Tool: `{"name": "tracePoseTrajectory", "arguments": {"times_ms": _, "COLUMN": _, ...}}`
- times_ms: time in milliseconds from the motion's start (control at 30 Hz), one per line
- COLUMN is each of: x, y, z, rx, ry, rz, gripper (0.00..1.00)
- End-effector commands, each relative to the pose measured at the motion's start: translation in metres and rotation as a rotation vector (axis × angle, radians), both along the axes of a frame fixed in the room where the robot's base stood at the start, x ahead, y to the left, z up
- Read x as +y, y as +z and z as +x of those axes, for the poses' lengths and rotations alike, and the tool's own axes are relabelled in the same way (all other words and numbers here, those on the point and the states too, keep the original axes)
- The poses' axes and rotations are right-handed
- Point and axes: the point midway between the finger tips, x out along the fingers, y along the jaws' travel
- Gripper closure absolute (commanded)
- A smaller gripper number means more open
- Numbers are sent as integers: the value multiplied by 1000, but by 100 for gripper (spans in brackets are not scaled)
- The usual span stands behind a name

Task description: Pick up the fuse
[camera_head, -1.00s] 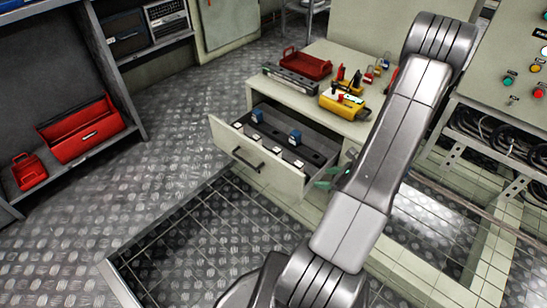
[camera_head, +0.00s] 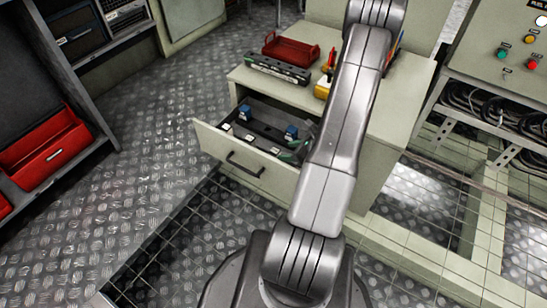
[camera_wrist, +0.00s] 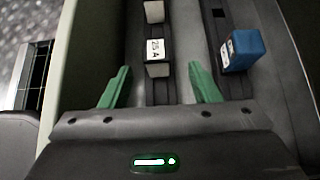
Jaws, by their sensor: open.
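My gripper (camera_wrist: 159,68) is open, with its two green fingers spread low over the open drawer (camera_head: 216,145). A white fuse marked 25 A (camera_wrist: 155,48) stands in a dark holder strip just ahead of the fingertips, roughly centred between them. Another pale fuse (camera_wrist: 154,11) is farther along the same strip. A blue fuse (camera_wrist: 243,49) stands to the right of the right finger. In the head view, blue fuses (camera_head: 245,111) and white fuses (camera_head: 226,126) show in the drawer. My gripper is mostly hidden there behind my arm; only a bit of green shows.
The cabinet top (camera_head: 375,135) above the drawer holds a red tray (camera_head: 292,55), a black rack (camera_head: 277,69) and a yellow item (camera_head: 323,88) partly behind my arm. Red toolboxes (camera_head: 45,150) are on the left shelf. A control panel (camera_head: 500,50) stands at the right.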

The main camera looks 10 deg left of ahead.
Motion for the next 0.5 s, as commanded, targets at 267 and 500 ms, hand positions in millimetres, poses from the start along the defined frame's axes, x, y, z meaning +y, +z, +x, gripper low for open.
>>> {"name": "tracePoseTrajectory", "arguments": {"times_ms": 267, "x": 16, "y": -13, "z": 5, "rx": -1, "ry": 2, "rz": 0, "gripper": 44}}
{"name": "tracePoseTrajectory", "arguments": {"times_ms": 500, "x": 42, "y": -32, "z": 9, "rx": 0, "ry": 3, "rz": 0, "gripper": 44}}
